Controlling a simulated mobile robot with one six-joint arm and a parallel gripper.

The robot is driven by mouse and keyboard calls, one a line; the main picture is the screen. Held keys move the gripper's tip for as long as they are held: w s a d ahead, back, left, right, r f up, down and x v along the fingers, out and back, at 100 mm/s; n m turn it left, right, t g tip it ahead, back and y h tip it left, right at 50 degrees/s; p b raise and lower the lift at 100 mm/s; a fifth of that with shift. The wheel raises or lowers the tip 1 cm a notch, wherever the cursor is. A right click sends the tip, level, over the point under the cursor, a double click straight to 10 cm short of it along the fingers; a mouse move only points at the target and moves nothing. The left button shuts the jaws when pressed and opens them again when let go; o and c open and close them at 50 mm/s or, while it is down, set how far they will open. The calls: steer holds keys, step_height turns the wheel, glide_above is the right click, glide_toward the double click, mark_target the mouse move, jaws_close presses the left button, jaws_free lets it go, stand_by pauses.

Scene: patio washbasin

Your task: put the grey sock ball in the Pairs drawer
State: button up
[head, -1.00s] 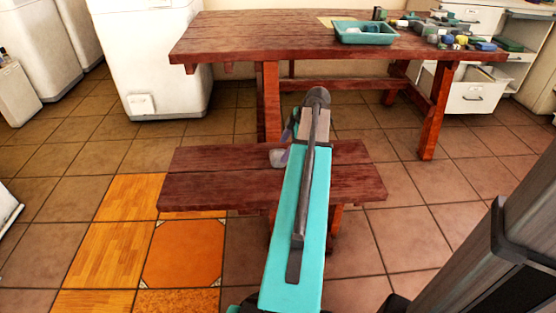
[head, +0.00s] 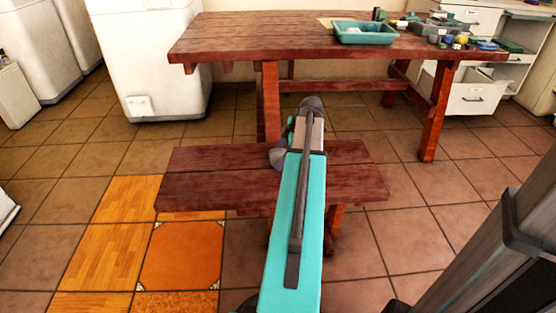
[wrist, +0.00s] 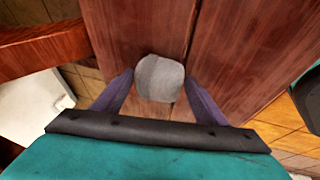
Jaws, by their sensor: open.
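The grey sock ball (wrist: 160,76) lies on the dark red wooden bench (wrist: 225,50) in the wrist view. In the head view it is a small grey shape (head: 277,158) beside my arm, partly hidden. My gripper (wrist: 158,80) is open, with its two purple fingers on either side of the ball; I cannot tell whether they touch it. White drawers (head: 478,97) stand at the far right behind the table; no Pairs label is readable.
A red wooden table (head: 250,38) stands behind the bench. It carries a teal tray (head: 365,38) and several small items at its right end. White appliances stand at the back left. Tiled floor (head: 100,150) is clear left of the bench.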

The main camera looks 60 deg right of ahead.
mark_target(278, 152)
stand_by(0.4)
steer(key=c, duration=0.9)
steer(key=shift+r, duration=0.2)
steer(key=shift+r+p, duration=0.35)
steer(key=shift+r, duration=0.15)
steer(key=v, duration=0.1)
steer(key=p+v, duration=0.1)
steer(key=shift+w+a+r, duration=0.1)
steer(key=shift+r, duration=0.3)
steer(key=s+p, duration=0.1)
steer(key=s, duration=0.4)
steer(key=s+p, duration=0.1)
steer(key=s, duration=0.4)
steer(key=s+a+r+p, duration=0.1)
steer(key=s, duration=0.4)
steer(key=shift+s+p, duration=0.2)
steer(key=shift+p, duration=0.15)
